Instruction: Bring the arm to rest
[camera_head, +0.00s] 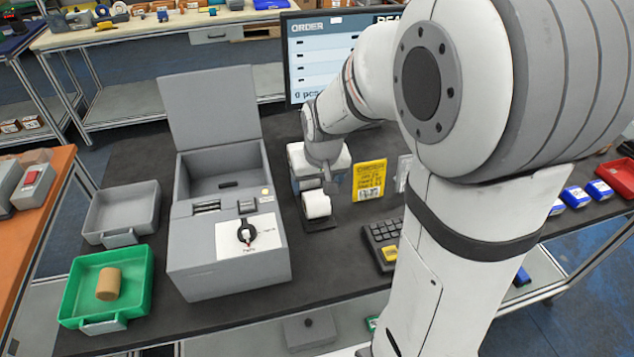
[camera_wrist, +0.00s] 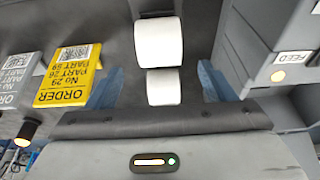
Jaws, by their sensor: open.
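My gripper (camera_head: 327,178) hangs from my arm over the middle of the dark table, close above a white roll (camera_head: 316,204). Its jaws are small and partly hidden in the head view. In the wrist view my gripper (camera_wrist: 160,82) is open, with one blue-grey finger on each side. Two white rounded parts, a larger one (camera_wrist: 159,42) and a smaller one (camera_wrist: 164,87), show between and beyond the fingers. I cannot tell whether the fingers touch anything. Nothing appears gripped.
A yellow order card (camera_head: 369,180) stands right of my gripper. A grey machine (camera_head: 228,270) with a raised lid stands left. A green tray (camera_head: 76,300) holds a tan cylinder (camera_head: 108,284); an empty grey tray (camera_head: 120,210) lies behind it. A keypad (camera_head: 385,235) and monitor (camera_head: 310,65) are nearby.

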